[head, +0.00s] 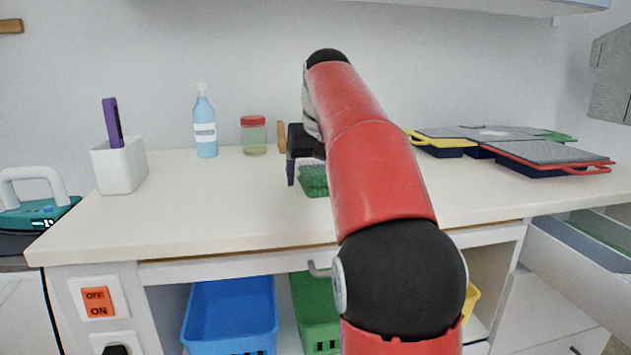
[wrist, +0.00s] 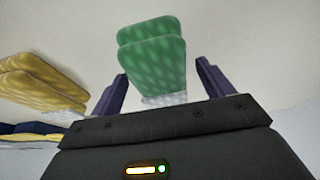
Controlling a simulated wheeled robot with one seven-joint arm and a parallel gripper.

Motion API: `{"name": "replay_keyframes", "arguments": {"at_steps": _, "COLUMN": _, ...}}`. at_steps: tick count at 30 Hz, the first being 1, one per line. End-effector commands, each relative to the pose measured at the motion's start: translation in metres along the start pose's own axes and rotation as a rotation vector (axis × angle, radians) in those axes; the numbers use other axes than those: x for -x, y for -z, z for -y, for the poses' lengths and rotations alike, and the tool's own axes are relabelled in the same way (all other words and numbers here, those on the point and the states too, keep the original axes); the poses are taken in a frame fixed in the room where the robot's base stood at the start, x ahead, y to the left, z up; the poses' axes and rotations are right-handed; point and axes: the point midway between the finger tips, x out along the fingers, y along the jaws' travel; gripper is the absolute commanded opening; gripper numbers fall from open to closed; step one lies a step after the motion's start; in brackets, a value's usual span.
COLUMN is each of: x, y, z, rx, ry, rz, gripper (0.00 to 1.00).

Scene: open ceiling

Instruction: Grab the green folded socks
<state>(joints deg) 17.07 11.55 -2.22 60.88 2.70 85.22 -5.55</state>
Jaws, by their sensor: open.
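The green folded socks (head: 314,181) lie on the white counter, partly hidden behind my red arm in the head view. In the wrist view the green socks (wrist: 153,60) show as a folded, patterned bundle with a pale lower edge. My gripper (wrist: 158,82) is open, with one dark finger on each side of the near end of the socks. The fingers look apart from the socks. In the head view one finger of my gripper (head: 291,172) points down at the left of the socks; the other is hidden.
Yellow folded bundles (wrist: 40,82) lie left in the wrist view. A blue pump bottle (head: 205,125), a red-lidded jar (head: 253,135) and a white holder (head: 119,165) stand on the counter. Dark flat cases (head: 545,157) lie at right. The counter's front left is clear.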

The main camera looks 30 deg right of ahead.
Motion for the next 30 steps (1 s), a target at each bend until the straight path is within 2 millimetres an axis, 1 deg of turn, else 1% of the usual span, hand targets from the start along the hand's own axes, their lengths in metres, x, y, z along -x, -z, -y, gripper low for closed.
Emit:
{"name": "replay_keyframes", "arguments": {"at_steps": 27, "x": -0.0040, "y": -0.0017, "z": -0.0001, "rx": 0.000, "ry": 0.000, "rz": -0.001, "gripper": 0.80}}
{"name": "replay_keyframes", "arguments": {"at_steps": 30, "x": -0.0039, "y": -0.0017, "z": -0.0001, "rx": 0.000, "ry": 0.000, "rz": -0.001, "gripper": 0.67}}
